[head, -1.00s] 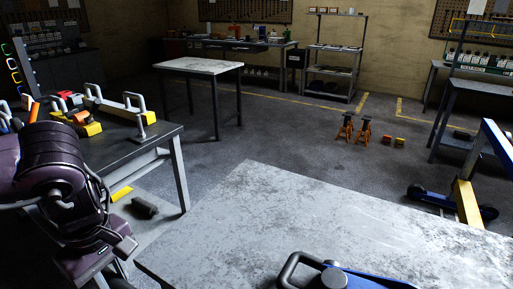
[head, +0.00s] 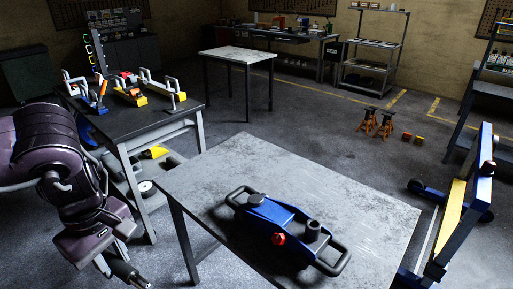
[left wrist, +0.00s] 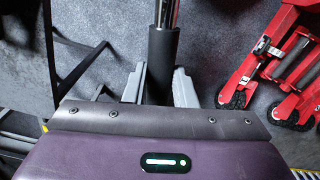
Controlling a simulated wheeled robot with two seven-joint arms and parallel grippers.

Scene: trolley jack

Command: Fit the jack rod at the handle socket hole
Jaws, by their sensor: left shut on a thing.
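The blue trolley jack (head: 268,212) lies on the light worktable, with black loop handles at both ends and a red knob on its near side. A dark upright cylinder (head: 313,230), seemingly the handle socket, stands near its right end; I cannot see into its hole. My left gripper (head: 115,266) is low at the bottom left, beside the worktable and apart from the jack. It is shut on the jack rod (head: 132,275). In the left wrist view the rod's dark grip (left wrist: 163,60) stands between the fingers (left wrist: 160,86), with a shiny shaft beyond. My right gripper is out of view.
The light worktable (head: 370,210) is bare around the jack. A dark table (head: 150,118) with clamp-like tools stands at the left. A blue and yellow lift frame (head: 455,205) stands at the right. Red equipment (left wrist: 285,65) is on the floor in the left wrist view.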

